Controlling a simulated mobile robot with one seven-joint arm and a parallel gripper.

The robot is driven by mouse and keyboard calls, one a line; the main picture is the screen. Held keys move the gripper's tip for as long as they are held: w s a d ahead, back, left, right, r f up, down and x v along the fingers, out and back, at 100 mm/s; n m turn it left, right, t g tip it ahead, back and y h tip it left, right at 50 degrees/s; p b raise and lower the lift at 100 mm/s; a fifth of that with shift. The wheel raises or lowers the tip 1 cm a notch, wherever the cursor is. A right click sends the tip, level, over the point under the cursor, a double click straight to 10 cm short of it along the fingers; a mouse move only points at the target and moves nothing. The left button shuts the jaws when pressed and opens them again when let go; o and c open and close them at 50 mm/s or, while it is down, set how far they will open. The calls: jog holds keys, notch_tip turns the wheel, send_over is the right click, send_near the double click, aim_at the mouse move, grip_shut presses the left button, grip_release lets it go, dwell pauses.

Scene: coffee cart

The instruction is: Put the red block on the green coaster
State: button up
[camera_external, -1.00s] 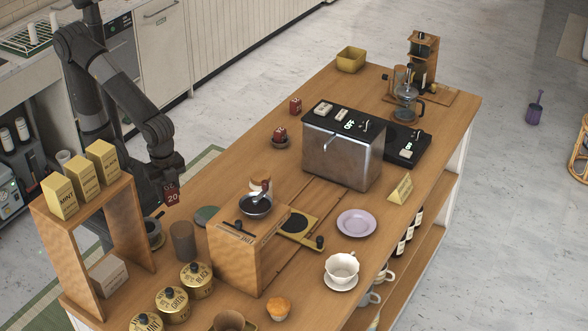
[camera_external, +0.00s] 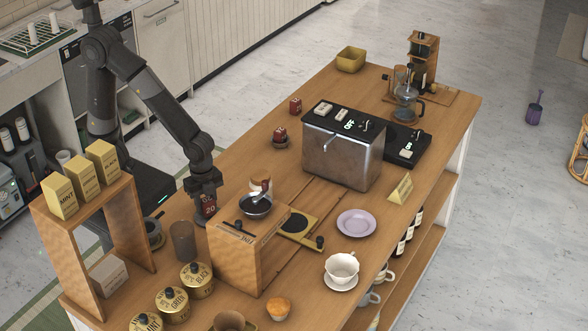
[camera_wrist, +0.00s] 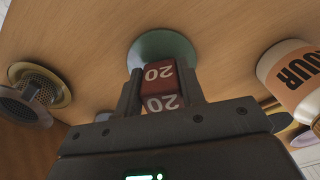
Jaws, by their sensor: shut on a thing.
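My gripper (camera_external: 206,197) is shut on the red block (camera_external: 209,208), which is marked 20. In the wrist view the red block (camera_wrist: 158,75) sits between the two fingers. The green coaster (camera_wrist: 161,48) lies on the wooden counter just beyond the block, partly covered by it. In the external view the coaster is hidden behind my gripper and the block. I cannot tell whether the block touches the coaster or is a little above it.
A wooden box (camera_external: 237,262) with a dark bowl (camera_external: 256,205) on top stands close to the right of my gripper. A brown cup (camera_external: 183,241) stands close at the left. A jar (camera_wrist: 292,72) is on the right in the wrist view. Two other red blocks stand farther back.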

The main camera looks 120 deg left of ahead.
aim_at(205, 197)
jog(key=shift+f, duration=0.3)
jog(key=shift+f, duration=0.15)
jog(key=o, duration=1)
notch_tip(205, 197, up, 12)
jog(key=shift+f, duration=0.25)
jog(key=s+d+r+n+t, duration=0.4)
jog(key=s+d+r+t, duration=0.1)
jog(key=s, duration=0.7)
jog(key=shift+d+r+n+t, duration=0.3)
jog(key=shift+d+r, duration=0.4)
jog(key=shift+r, duration=0.65)
